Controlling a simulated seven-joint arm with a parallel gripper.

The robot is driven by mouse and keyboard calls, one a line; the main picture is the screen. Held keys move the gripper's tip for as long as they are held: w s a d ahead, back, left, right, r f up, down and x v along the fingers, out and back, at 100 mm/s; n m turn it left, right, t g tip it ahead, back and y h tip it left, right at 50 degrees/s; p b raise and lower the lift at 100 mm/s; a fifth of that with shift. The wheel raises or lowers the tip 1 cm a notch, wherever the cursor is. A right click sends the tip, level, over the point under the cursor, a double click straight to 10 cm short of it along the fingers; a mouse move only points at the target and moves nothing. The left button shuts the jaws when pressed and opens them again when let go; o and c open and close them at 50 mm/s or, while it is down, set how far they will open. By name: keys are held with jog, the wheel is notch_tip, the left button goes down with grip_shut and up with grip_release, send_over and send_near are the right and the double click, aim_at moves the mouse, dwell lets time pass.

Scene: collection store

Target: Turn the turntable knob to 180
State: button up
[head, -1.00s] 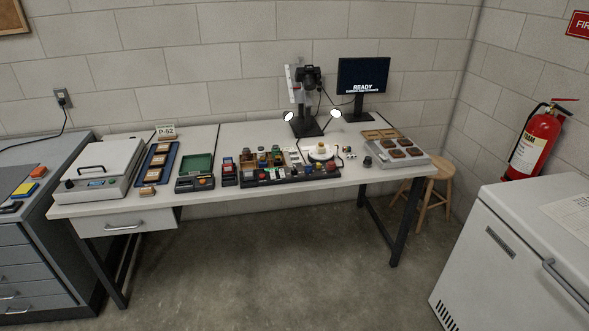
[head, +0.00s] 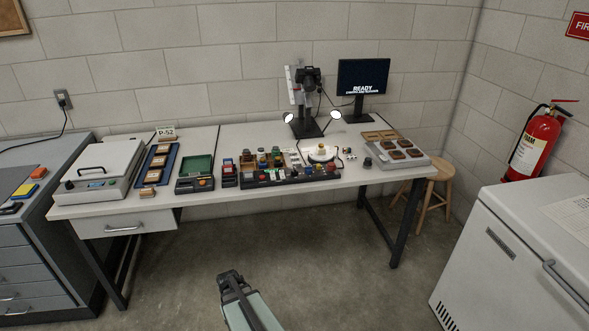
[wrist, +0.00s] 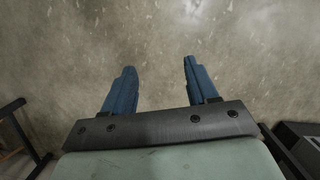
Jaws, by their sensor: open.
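The turntable (head: 322,160) is a white disc on the workbench, below the camera stand, with a small yellowish item on top. A dark control strip (head: 290,178) with several coloured buttons and knobs lies along the bench's front edge, just in front of it. The turntable knob and its setting are too small to tell. My gripper (wrist: 158,82) is open and empty, its two blue fingers apart over bare concrete floor. In the head view my arm's end (head: 232,285) shows at the bottom, over the floor, well short of the bench.
The workbench (head: 215,200) also holds a lidded device (head: 103,168), a blue tray, a green box (head: 196,170) and a grey tray (head: 402,155). A monitor (head: 363,82) reads READY. A stool (head: 430,188) stands at the right, a white chest (head: 520,260) nearer. The floor before the bench is clear.

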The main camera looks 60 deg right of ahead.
jog(key=w+d+r+m+t+h, duration=0.1)
jog(key=w+d+r, duration=0.3)
jog(key=d, duration=0.5)
jog(key=w+d+r+m+t, duration=0.1)
jog(key=w+d+r, duration=0.35)
jog(key=d, duration=0.35)
notch_tip(320, 180, up, 35)
jog(key=n, duration=1.4)
send_over(295, 171)
jog(key=shift+n+h, duration=0.3)
jog(key=f, duration=0.9)
jog(key=w+d+f, duration=0.1)
jog(key=f, duration=0.3)
jog(key=shift+f, duration=0.35)
